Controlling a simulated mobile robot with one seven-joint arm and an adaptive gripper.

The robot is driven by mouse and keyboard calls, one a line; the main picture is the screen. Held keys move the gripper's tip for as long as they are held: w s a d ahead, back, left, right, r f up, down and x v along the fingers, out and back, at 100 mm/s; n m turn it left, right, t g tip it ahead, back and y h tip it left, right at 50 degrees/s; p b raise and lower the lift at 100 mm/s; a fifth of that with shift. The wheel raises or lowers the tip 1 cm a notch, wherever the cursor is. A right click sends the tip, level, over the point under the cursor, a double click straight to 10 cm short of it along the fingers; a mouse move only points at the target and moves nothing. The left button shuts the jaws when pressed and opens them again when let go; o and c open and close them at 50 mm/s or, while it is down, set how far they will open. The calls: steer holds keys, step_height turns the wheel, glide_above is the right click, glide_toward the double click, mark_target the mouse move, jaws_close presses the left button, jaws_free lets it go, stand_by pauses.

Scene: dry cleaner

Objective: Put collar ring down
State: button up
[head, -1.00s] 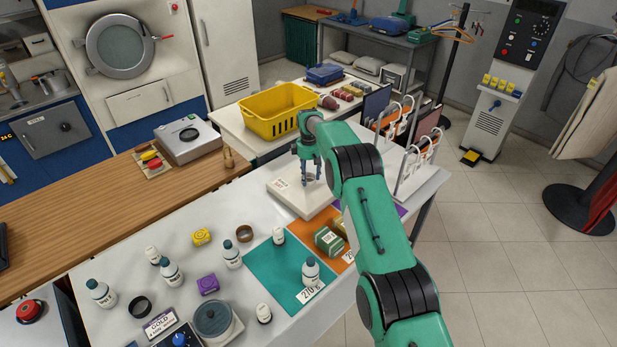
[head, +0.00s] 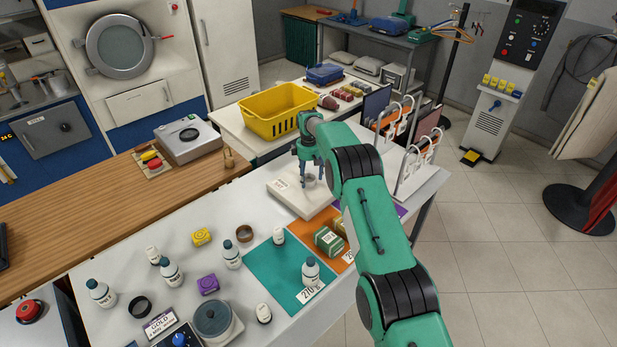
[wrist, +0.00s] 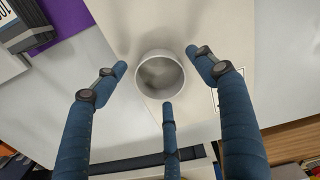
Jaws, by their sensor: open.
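The collar ring, a pale grey ring (wrist: 160,98), sits on a cream platform (wrist: 120,20) in the wrist view, its round opening facing my camera. In the head view the platform (head: 290,198) lies on the white table, and the ring (head: 311,182) shows small beneath my fingers. My gripper (head: 312,177) is open above the platform.
A teal mat (head: 275,270) and an orange mat (head: 305,229) with bottles and boxes lie in front of the platform. A yellow basket (head: 272,127) stands behind it. A rack (head: 418,160) with white hooks is to the right. A brown ring (head: 244,233) lies left.

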step_height(320, 180, up, 12)
steer(key=p, duration=0.1)
stand_by(0.5)
steer(key=shift+r, duration=0.1)
stand_by(0.4)
